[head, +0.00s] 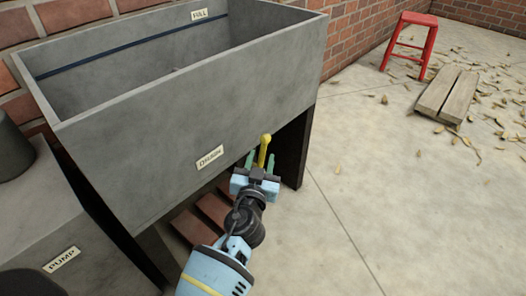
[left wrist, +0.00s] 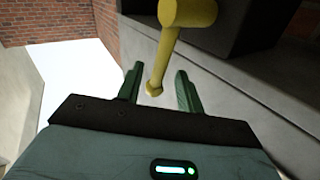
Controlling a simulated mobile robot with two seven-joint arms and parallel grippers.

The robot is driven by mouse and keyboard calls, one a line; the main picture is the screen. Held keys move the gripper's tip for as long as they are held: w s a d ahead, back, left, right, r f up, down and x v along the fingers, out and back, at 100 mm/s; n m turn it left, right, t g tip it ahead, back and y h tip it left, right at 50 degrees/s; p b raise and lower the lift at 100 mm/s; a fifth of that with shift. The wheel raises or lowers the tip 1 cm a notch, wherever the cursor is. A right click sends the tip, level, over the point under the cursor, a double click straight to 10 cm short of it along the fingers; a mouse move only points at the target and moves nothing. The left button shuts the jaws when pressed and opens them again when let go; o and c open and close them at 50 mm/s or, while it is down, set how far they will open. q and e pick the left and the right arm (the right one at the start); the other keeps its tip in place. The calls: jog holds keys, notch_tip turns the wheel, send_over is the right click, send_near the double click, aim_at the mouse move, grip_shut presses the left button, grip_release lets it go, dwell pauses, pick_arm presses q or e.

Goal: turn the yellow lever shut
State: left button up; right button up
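The yellow lever (head: 264,147) sticks out by the front of the grey concrete tank, just right of and below the DRAIN label (head: 210,158). My left gripper (head: 261,156) is at the lever, with its two green fingers open on either side of it. In the left wrist view the lever (left wrist: 165,55) runs from a thick yellow round part at the top down to an end between the fingers of my left gripper (left wrist: 159,70). Gaps show on both sides, so the fingers do not grip it. My right gripper is not in view.
The grey tank (head: 190,120) stands on dark supports, with bricks (head: 193,228) beneath it. A block labelled PUMP (head: 62,259) is at the lower left. A red stool (head: 410,45) and a wooden pallet (head: 447,95) stand farther off.

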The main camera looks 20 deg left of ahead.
aim_at(262, 154)
pick_arm(q)
jog(key=shift+x, duration=1.85)
jog(key=shift+c, duration=0.4)
grip_shut()
